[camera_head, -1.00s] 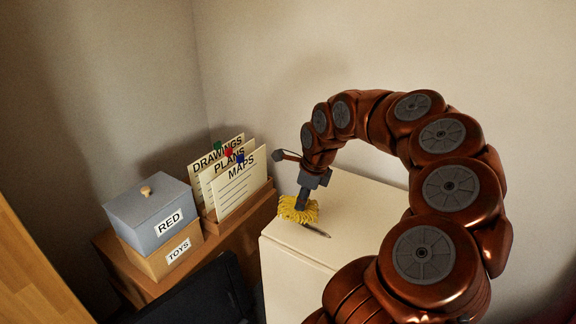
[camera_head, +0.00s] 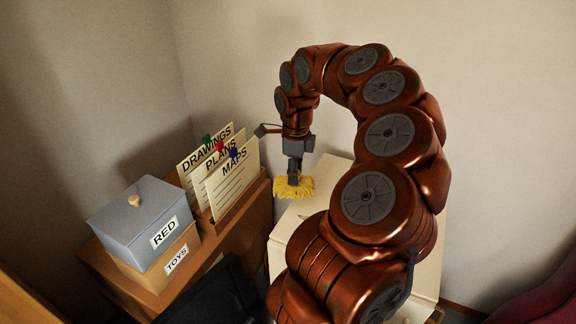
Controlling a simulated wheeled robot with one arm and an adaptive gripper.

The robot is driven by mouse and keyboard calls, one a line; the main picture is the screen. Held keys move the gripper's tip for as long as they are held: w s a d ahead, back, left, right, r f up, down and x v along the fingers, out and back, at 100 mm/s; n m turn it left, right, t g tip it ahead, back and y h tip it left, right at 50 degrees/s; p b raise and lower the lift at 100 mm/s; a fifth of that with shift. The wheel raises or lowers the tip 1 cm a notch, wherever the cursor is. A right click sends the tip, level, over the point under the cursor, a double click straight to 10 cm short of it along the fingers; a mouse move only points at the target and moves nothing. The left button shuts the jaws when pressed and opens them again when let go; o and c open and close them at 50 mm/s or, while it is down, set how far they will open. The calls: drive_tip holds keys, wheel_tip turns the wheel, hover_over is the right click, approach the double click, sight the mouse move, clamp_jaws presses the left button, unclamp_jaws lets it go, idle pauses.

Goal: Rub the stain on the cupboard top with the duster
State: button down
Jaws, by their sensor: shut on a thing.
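The yellow, shaggy duster (camera_head: 293,187) is held at the lower end of my gripper (camera_head: 294,171), which is shut on it and points down. The duster shows at the left edge of the white cupboard top (camera_head: 288,222), near its back part. I cannot tell whether it touches the top or hangs above it. No stain shows on the visible part of the cupboard top. My arm covers much of the top's middle and front.
Left of the cupboard, a wooden unit (camera_head: 221,238) bears a grey lidded box marked RED (camera_head: 140,221), a box marked TOYS (camera_head: 160,274) and upright cards marked DRAWINGS, PLANS and MAPS (camera_head: 232,180). A dark object (camera_head: 215,293) stands in front. Walls close off the back.

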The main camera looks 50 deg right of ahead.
drive_tip(key=shift+s+d+f, duration=0.1)
drive_tip(key=shift+d+f, duration=0.05)
drive_tip(key=shift+f, duration=2.35)
